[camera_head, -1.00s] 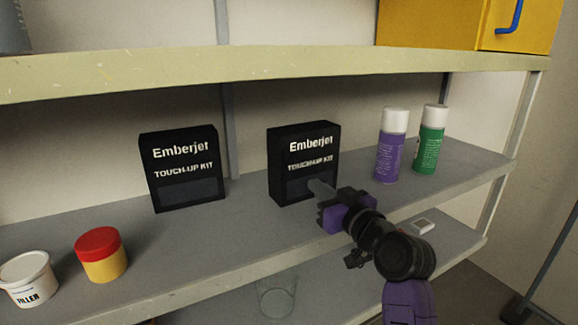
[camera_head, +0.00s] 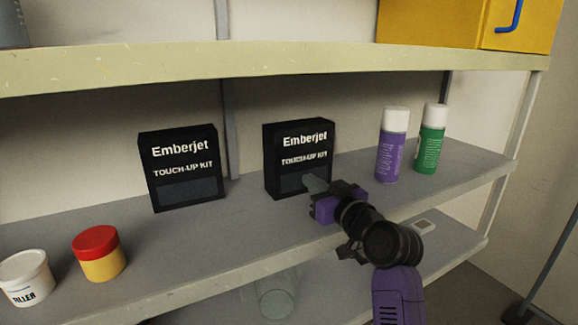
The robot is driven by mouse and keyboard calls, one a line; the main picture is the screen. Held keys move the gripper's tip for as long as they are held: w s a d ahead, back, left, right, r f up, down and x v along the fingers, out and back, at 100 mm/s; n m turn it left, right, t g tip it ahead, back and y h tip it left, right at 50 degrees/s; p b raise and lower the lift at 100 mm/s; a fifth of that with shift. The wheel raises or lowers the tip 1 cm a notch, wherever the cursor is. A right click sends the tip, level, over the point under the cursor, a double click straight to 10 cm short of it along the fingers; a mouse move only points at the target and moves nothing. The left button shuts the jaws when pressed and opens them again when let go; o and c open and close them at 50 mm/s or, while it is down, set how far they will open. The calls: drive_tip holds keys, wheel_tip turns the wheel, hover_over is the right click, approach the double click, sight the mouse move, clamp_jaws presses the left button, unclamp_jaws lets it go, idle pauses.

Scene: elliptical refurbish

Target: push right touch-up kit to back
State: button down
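The right touch-up kit (camera_head: 298,158), a black box with white "Emberjet" lettering, stands upright on the middle shelf (camera_head: 235,225). The left touch-up kit (camera_head: 180,168), a matching black box, stands upright to its left. My gripper (camera_head: 313,186) is at the lower front of the right kit, with its grey fingertip end against or very near the box face. I cannot tell whether it touches. The fingers look close together, but their gap is too small to make out. The right kit's lower right front is partly hidden by the gripper.
A purple spray can (camera_head: 391,146) and a green spray can (camera_head: 430,140) stand right of the kit. A red-lidded yellow jar (camera_head: 99,254) and a filler tub (camera_head: 27,279) stand at the front left. A yellow cabinet (camera_head: 440,22) is on the shelf above. A glass jar (camera_head: 276,296) is below.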

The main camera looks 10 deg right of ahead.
drive_tip(key=shift+w+a, duration=0.15)
drive_tip(key=shift+w, duration=0.15)
